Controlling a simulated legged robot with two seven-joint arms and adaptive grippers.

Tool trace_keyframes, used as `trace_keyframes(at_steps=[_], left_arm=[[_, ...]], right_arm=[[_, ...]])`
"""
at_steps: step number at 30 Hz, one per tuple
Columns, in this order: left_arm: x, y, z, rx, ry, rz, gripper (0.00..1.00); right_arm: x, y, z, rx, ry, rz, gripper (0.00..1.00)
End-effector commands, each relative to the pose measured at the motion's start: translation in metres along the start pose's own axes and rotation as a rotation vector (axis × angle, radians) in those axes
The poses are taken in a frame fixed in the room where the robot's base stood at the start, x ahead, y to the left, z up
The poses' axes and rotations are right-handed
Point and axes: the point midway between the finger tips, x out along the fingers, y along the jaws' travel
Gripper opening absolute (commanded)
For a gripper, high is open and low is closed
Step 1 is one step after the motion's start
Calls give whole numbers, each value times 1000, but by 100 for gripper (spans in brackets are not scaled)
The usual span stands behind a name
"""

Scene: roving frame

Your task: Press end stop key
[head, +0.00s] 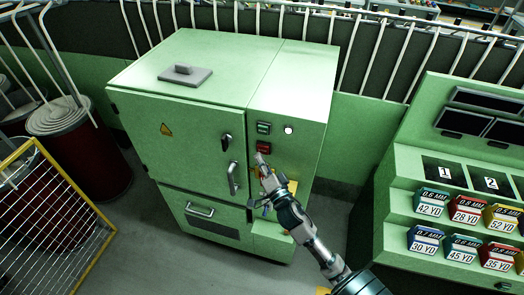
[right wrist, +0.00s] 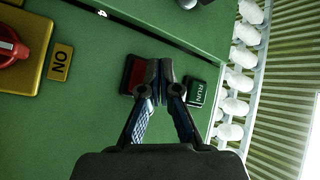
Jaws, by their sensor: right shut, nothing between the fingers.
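The red key (head: 263,147) sits on the right front panel of the green cabinet, just below the green key (head: 263,128). Its label is not readable. My right gripper (head: 260,158) is shut and empty, with its tip just below the red key in the head view. In the right wrist view the shut fingers (right wrist: 159,80) partly cover the red key (right wrist: 130,74). The green key there reads RUN (right wrist: 197,92) and lies to the right of the fingers. I cannot tell whether the fingertips touch the red key. My left gripper is not in view.
A red rotary switch (right wrist: 12,48) on a yellow plate is at the left of the right wrist view. A white round button (head: 288,130) is right of the keys. Door handles (head: 233,178) stick out to the left. A green rack with boxes (head: 462,212) stands at right.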

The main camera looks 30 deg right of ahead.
Motion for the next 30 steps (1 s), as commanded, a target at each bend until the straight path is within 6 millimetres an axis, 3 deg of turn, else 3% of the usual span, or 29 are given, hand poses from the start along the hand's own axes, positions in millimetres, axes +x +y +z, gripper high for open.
trace_keyframes(at_steps=[30], left_arm=[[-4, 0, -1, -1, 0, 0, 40]], right_arm=[[7, 5, -8, 0, 0, 0, 0]])
